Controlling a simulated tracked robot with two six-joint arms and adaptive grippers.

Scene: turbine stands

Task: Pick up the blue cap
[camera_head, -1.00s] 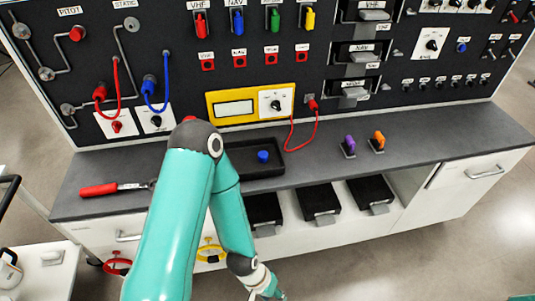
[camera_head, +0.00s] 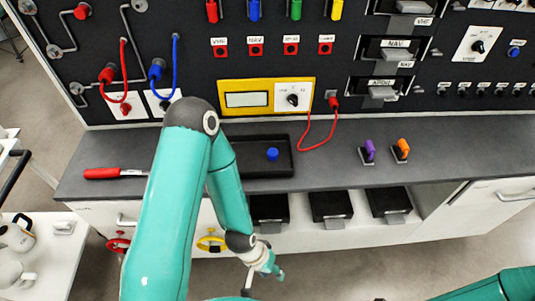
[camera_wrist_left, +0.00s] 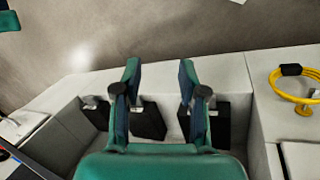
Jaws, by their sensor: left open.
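The blue cap (camera_head: 272,154) sits in the shallow black tray (camera_head: 258,172) on the grey worktop. My left gripper (camera_head: 265,281) hangs in front of the bench, below and apart from the cap. In the left wrist view my left gripper (camera_wrist_left: 160,75) is open, with nothing between its fingers. The cap does not show in that view. My right gripper is out of view; only a teal part of my right arm shows at the lower right.
A red-handled tool (camera_head: 115,173) lies on the worktop to the left of the tray. Purple (camera_head: 369,150) and orange (camera_head: 401,149) levers stand to the right. A red cable (camera_head: 309,137) hangs beside the tray. The worktop between tray and levers is mostly clear.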

